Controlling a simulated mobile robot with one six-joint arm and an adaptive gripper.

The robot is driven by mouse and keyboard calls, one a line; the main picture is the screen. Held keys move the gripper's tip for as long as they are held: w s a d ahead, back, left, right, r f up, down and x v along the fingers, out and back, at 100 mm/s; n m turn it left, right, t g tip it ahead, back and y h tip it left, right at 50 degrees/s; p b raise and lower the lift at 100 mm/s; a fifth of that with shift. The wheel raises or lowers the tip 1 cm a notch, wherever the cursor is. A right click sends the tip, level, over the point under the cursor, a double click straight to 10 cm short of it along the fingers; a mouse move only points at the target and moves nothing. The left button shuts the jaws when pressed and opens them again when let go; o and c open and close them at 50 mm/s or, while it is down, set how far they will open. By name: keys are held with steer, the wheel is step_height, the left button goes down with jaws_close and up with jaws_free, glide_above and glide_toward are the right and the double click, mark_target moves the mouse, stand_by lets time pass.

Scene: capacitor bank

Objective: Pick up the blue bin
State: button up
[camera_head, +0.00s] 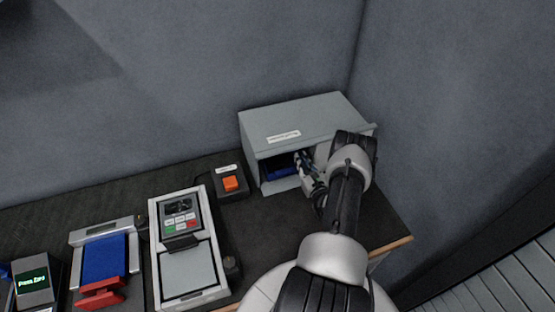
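The blue bin (281,172) sits inside the grey cabinet (307,119), and only part of it shows through the open front. My gripper (303,162) reaches into the cabinet opening at the bin's right side. The fingers are small and dark against the shadow. I cannot tell whether they touch the bin or are closed on it. My arm hides the right part of the opening and the rest of the bin.
An orange button box (230,183) stands left of the cabinet. A keypad device with a scale plate (188,270), a blue-and-red fixture (104,258) and a small display (33,280) line the left. The dark bench top (270,222) is clear before the cabinet.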

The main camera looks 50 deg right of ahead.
steer(key=x, duration=0.5)
steer(key=shift+r+b, duration=0.35)
steer(key=shift+r, duration=0.05)
steer(key=shift+c, duration=0.3)
jaws_close()
steer(key=shift+r, duration=0.15)
